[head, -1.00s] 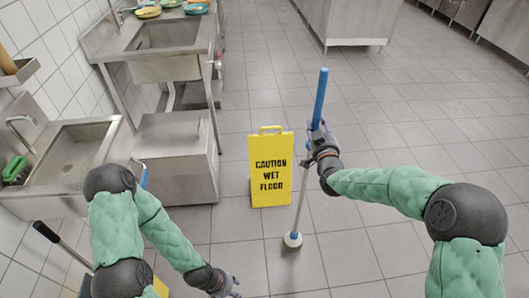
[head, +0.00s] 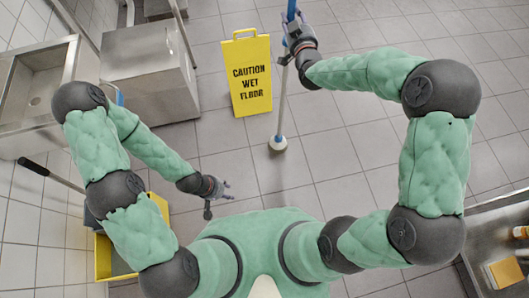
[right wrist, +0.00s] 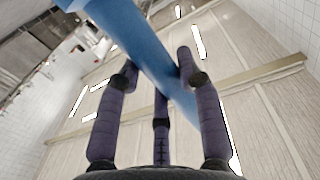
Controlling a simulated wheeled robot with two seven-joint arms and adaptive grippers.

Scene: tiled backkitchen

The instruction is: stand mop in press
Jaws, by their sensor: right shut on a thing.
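The mop has a blue upper handle (head: 291,10), a thin grey pole and a white round head (head: 278,143) low over or on the floor tiles; I cannot tell if it touches. My right gripper (head: 294,40) is shut on the blue handle, which also shows between its fingers in the right wrist view (right wrist: 150,50). The yellow mop bucket (head: 115,262) stands at the lower left, partly behind my left arm. Its press shows only as a dark part with a long black-gripped lever (head: 34,167). My left gripper (head: 221,196) is open and empty, right of the bucket.
A yellow wet-floor sign (head: 247,75) stands just left of the mop. Steel sinks and a steel cabinet (head: 150,68) line the left wall. A steel table (head: 497,225) with small items is at the lower right. The floor right of the mop is clear.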

